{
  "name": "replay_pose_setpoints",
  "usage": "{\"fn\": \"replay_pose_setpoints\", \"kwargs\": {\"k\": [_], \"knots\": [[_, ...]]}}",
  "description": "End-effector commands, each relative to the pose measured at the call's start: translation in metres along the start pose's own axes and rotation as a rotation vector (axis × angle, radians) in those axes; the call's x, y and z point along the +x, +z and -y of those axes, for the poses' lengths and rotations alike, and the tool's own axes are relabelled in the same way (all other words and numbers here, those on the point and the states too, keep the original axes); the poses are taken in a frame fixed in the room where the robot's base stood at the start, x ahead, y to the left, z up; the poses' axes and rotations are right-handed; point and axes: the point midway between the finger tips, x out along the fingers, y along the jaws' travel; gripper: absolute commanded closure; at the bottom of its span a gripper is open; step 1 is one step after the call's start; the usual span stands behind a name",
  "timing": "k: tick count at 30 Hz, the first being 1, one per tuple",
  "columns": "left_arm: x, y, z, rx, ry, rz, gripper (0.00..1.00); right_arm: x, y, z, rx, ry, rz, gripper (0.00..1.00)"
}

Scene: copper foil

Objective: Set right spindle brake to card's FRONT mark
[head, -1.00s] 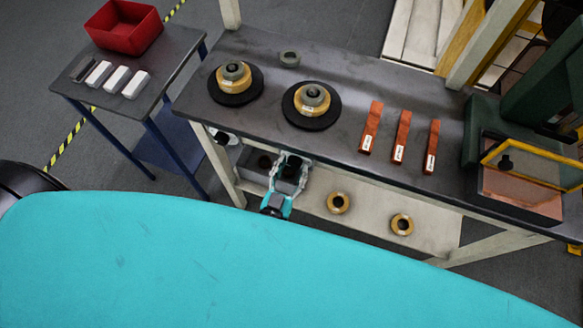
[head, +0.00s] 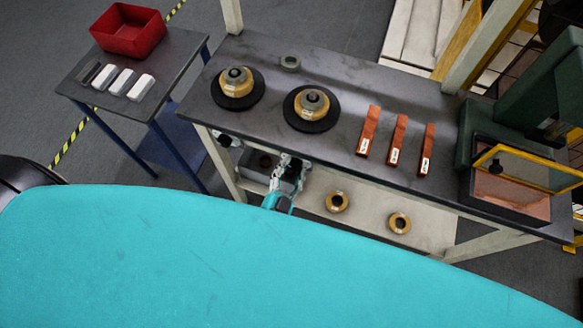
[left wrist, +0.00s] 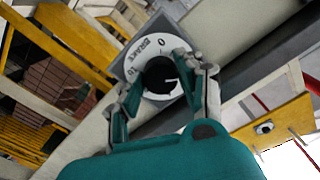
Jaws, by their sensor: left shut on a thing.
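My left gripper (head: 289,174) is at the front edge of the bench, below the right spindle (head: 312,103), which carries a tan roll on a black disc. In the left wrist view its fingers (left wrist: 164,84) are shut on a black brake knob (left wrist: 157,73) with a short white pointer line toward the picture's right. The knob sits in a white dial (left wrist: 150,50) lettered BRAKE, with a 0 visible; the fingers hide part of the scale. The left spindle (head: 236,82) and another front-edge knob (head: 227,140) stand to the left. I cannot make out a card with a FRONT mark. My right gripper is not in view.
Several copper-coloured strips with white labels lie on the bench (head: 345,85), left of a green machine (head: 480,125) with a yellow-framed guard. Two rolls (head: 337,201) rest on the lower shelf. A side table holds a red bin (head: 128,35).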

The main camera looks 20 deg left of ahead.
Motion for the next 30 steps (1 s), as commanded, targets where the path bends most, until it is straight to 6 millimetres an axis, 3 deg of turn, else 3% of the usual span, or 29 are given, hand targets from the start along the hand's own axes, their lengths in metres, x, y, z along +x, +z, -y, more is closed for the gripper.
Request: {"fn": "replay_pose_setpoints", "kwargs": {"k": [4, 5, 10, 20, 23, 30], "knots": [[0.000, 0.000, 0.000, -0.002, 0.000, -0.001, 0.95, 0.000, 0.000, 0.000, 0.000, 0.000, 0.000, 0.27], [0.000, 0.000, 0.000, -0.002, 0.000, -0.001, 0.61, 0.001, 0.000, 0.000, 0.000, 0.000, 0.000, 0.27], [0.000, 0.000, 0.000, -0.003, 0.000, -0.001, 0.40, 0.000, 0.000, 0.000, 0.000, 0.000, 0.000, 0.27], [-0.005, 0.001, 0.000, -0.004, 0.001, 0.001, 0.40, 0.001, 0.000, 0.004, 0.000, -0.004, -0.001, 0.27], [-0.017, 0.001, 0.000, -0.005, 0.000, 0.001, 0.40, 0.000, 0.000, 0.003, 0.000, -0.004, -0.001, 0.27], [-0.068, 0.001, -0.001, -0.004, 0.002, 0.003, 0.40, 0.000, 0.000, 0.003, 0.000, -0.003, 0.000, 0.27]]}}
